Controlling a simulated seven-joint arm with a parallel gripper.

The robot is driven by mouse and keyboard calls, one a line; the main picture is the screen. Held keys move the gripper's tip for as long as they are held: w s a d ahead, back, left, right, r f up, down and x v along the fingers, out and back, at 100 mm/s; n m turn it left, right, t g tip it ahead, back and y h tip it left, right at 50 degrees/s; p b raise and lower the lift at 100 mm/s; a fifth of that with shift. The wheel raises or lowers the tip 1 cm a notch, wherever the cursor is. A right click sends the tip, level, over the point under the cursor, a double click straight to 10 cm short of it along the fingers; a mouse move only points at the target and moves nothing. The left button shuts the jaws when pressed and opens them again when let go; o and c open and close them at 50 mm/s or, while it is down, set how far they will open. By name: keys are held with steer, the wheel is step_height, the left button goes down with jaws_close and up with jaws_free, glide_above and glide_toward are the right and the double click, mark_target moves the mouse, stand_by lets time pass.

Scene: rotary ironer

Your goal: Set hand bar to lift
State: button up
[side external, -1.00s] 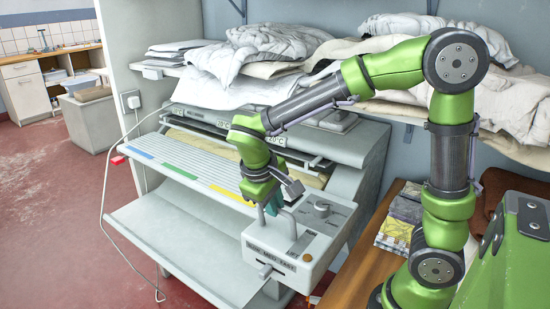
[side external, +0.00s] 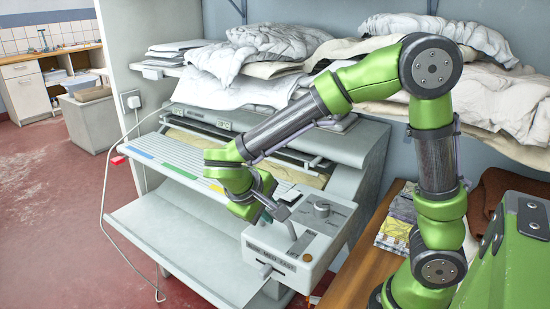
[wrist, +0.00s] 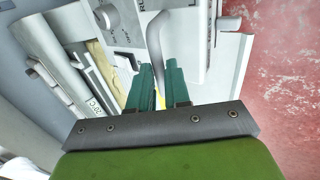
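The grey hand bar (side external: 291,230) rises from the top of the ironer's control box (side external: 285,259) in the side view. In the wrist view the bent hand bar (wrist: 154,35) comes down between the teal fingers. My gripper (wrist: 161,72) has its fingers close together on either side of the bar and looks shut on it. In the side view my gripper (side external: 266,216) is low beside the control box, and the hand partly hides the bar's upper end.
The rotary ironer (side external: 180,165) has a slatted board with coloured strips and a lower tray (side external: 185,240). A wooden table (side external: 350,285) with packets stands at right. Open floor lies to the left.

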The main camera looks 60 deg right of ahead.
steer(key=o, duration=0.4)
steer(key=v, duration=1.7)
steer(key=shift+f, duration=0.1)
steer(key=s+d+f+m+t+y, duration=0.1)
steer(key=s+d+t+y, duration=0.1)
steer(key=s+d+y, duration=0.1)
steer(key=s+d+f+m+t+y, duration=0.1)
steer(key=s+d+f+t+y, duration=0.1)
steer(key=d+y, duration=0.1)
steer(key=s+d+f+m+t+y, duration=0.2)
steer(key=s+d+t, duration=0.1)
steer(key=shift+s+d+y, duration=0.35)
steer(key=shift+d+y, duration=0.05)
